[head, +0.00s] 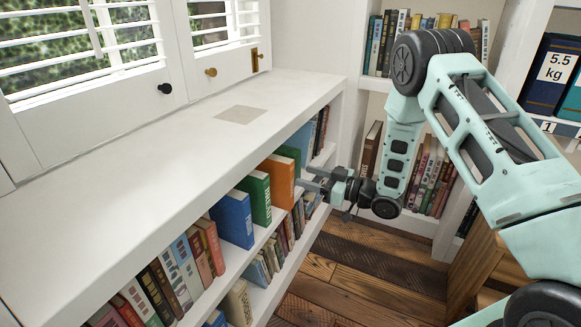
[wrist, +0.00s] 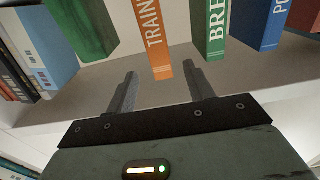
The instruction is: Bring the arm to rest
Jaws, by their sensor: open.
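My gripper (head: 318,184) is open and empty, held out in front of the upper shelf of the low white bookcase. In the wrist view its two fingers (wrist: 160,75) point at the shelf, on either side of the lower end of an orange book (wrist: 158,40) lettered "TRAIN". No book is between them, though the exact gap to the spine is hard to tell. In the head view the orange book (head: 279,180) stands upright just left of the fingers. My arm is bent, reaching in from the right.
Beside the orange book stand a green book (head: 256,197) and a blue book (head: 233,218); another green one (head: 290,153) is behind. The white bookcase top (head: 150,165) holds a flat beige square (head: 241,114). Corner shelves stand behind my arm. The plank floor (head: 365,265) is clear.

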